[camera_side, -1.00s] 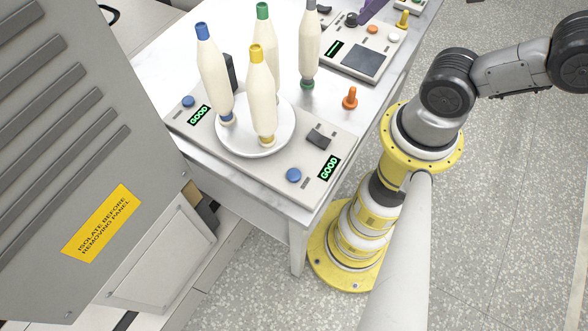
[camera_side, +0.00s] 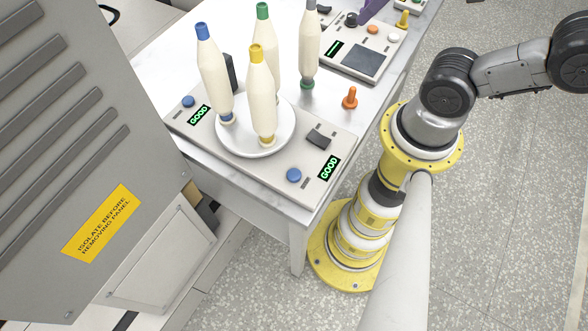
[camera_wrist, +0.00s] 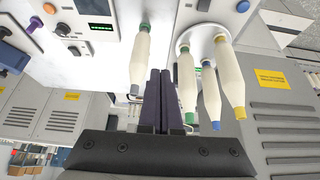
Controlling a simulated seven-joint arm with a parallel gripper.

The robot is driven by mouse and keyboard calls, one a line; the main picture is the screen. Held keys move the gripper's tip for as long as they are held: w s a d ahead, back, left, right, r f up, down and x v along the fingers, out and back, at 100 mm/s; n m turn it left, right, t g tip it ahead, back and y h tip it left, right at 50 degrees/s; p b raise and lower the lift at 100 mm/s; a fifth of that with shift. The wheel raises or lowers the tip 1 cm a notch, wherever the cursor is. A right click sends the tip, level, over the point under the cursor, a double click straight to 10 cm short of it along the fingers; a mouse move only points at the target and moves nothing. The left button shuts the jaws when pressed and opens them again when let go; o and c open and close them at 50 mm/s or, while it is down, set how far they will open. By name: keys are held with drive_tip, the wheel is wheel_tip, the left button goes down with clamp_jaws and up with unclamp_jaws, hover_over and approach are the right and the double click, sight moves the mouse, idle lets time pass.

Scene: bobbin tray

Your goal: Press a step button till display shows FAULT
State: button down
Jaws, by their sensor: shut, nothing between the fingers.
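In the side view a pale tray unit holds a near blue button (camera_side: 293,175) beside a near display (camera_side: 329,167), and a far blue button (camera_side: 188,101) beside a far display (camera_side: 199,115). Both displays read GOOD in green. One blue button also shows in the wrist view (camera_wrist: 243,6). My gripper (camera_wrist: 160,72) is shut and empty, its dark purple fingers together in the wrist view. In the side view what look like its purple finger ends (camera_side: 370,10) enter at the top edge, away from both blue buttons.
A round white dish (camera_side: 284,150) carries bobbins with blue, green and yellow tips. A grey-tipped bobbin (camera_side: 309,45) stands behind, near an orange peg (camera_side: 350,98). A second panel has a dark screen (camera_side: 362,60) and a small display (camera_side: 334,49). A grey cabinet (camera_side: 70,130) stands left.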

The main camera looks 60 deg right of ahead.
idle(0.5)
drive_tip(key=n+t+y, duration=0.1)
drive_tip(key=n+y, duration=0.5)
drive_tip(key=n, duration=1.1)
hover_over(300, 171)
wheel_tip(300, 171, down, 13)
drive_tip(key=shift+r, duration=0.15)
drive_tip(key=shift+f, duration=4.35)
drive_tip(key=shift+f, duration=0.2)
drive_tip(key=shift+f, duration=0.25)
